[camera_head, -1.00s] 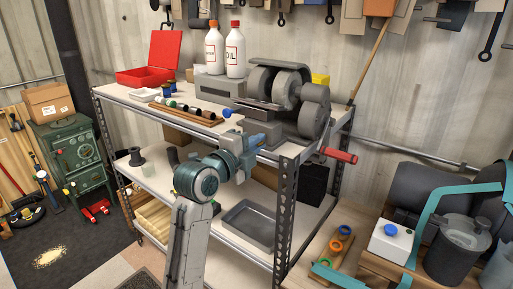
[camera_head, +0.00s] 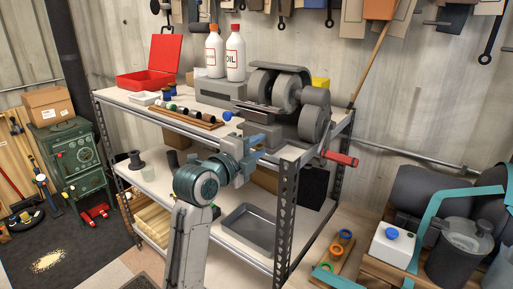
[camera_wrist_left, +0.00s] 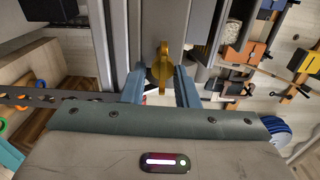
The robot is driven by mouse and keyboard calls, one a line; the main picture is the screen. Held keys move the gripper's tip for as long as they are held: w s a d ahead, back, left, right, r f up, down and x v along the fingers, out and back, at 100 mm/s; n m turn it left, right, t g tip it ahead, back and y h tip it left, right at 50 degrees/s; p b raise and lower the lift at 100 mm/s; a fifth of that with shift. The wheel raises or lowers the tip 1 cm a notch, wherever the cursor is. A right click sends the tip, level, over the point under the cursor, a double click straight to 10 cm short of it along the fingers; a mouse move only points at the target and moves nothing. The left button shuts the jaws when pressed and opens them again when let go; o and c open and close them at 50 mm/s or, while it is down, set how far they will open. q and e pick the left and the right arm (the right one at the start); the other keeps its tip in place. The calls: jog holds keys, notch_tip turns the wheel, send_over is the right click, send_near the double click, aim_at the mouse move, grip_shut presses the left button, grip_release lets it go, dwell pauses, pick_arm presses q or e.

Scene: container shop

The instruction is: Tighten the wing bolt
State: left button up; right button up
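The yellow wing bolt (camera_wrist_left: 160,68) shows in the left wrist view, upright between the two blue fingers of my left gripper (camera_wrist_left: 160,88). The fingers are apart, with a gap on each side of the bolt, and their tips reach about its lower part. In the head view my left gripper (camera_head: 262,143) is at the shelf's front edge, just below the grey grinder-like machine (camera_head: 284,95). The wing bolt cannot be made out there. My right gripper is in neither view.
The metal shelf (camera_head: 180,125) carries white bottles (camera_head: 235,55), an open red box (camera_head: 150,70) and several small rollers. A red handle (camera_head: 340,158) sticks out right of the gripper. A grey tray (camera_head: 250,228) lies on the lower shelf. A cluttered bench stands at right.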

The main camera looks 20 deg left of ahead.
pick_arm(q)
jog(key=shift+s, duration=0.15)
jog(key=b+v, duration=0.2)
jog(key=v, duration=0.8)
jog(key=shift+s+b, duration=0.25)
jog(key=shift+b, duration=0.15)
jog(key=shift+a, duration=0.15)
